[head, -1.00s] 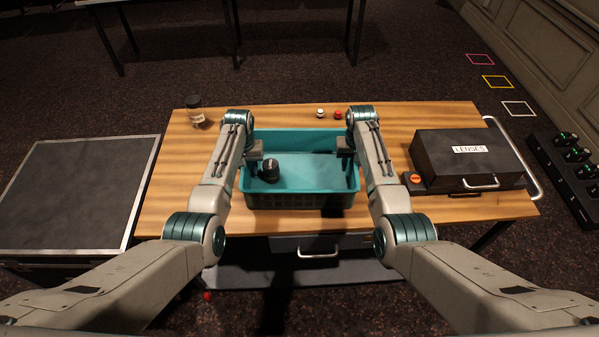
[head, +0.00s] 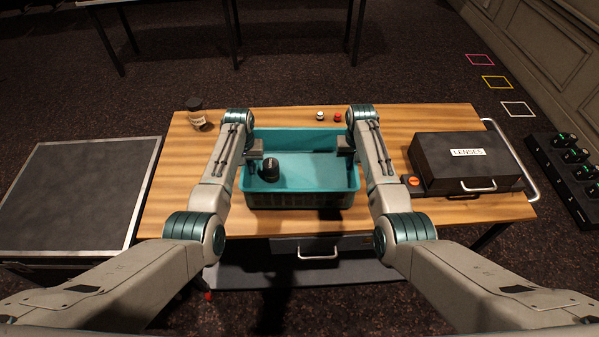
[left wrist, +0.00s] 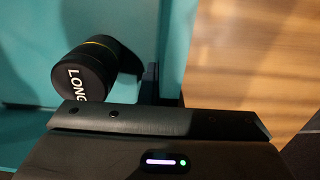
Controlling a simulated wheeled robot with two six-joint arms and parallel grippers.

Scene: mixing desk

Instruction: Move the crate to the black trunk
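The teal crate (head: 300,200) is level over the middle of the wooden desk; whether its base clears the desktop is hard to see. A black lens (head: 271,171) stands inside at the left; it shows in the left wrist view (left wrist: 85,75), marked "LONG". My left gripper (head: 254,153) is shut on the crate's left wall, which runs up beside the finger in the left wrist view (left wrist: 172,60). My right gripper (head: 345,150) is on the right wall, its fingertips partly hidden. The black trunk (head: 78,195), flat-topped with pale metal edges, stands left of the desk, its top empty.
On the desk (head: 390,120) are a jar (head: 196,114) at the back left, small white and red items (head: 328,117) behind the crate, a black "LENSES" case (head: 465,162) and an orange button (head: 414,181) at right. A drawer handle (head: 317,254) sticks out in front.

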